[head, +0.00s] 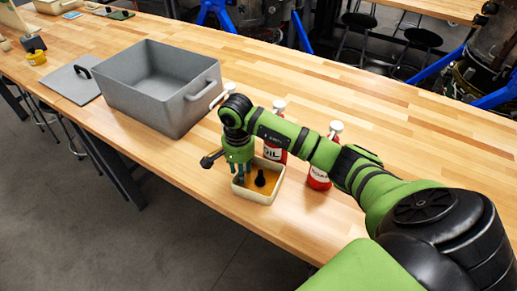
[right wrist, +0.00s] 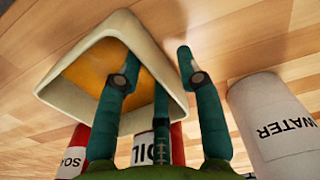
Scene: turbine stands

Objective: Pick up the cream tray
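The cream tray (head: 252,196), with an orange-brown inside, sits on the wooden table near its front edge. It also shows in the right wrist view (right wrist: 165,82). My right gripper (head: 240,180) points down at the tray's left side. In the right wrist view its teal fingers (right wrist: 156,58) are spread, one over the tray's inside and one outside the wall. Contact with the wall cannot be told. A dark shape (head: 260,179) shows inside the tray in the head view; I cannot tell what it is. My left gripper is not in view.
A red oil bottle (head: 277,150) stands just behind the tray, and another red bottle (head: 318,178) to its right. A white water bottle (right wrist: 275,125) stands close by. A large grey bin (head: 170,105) and its lid (head: 75,88) lie left. The table's right side is clear.

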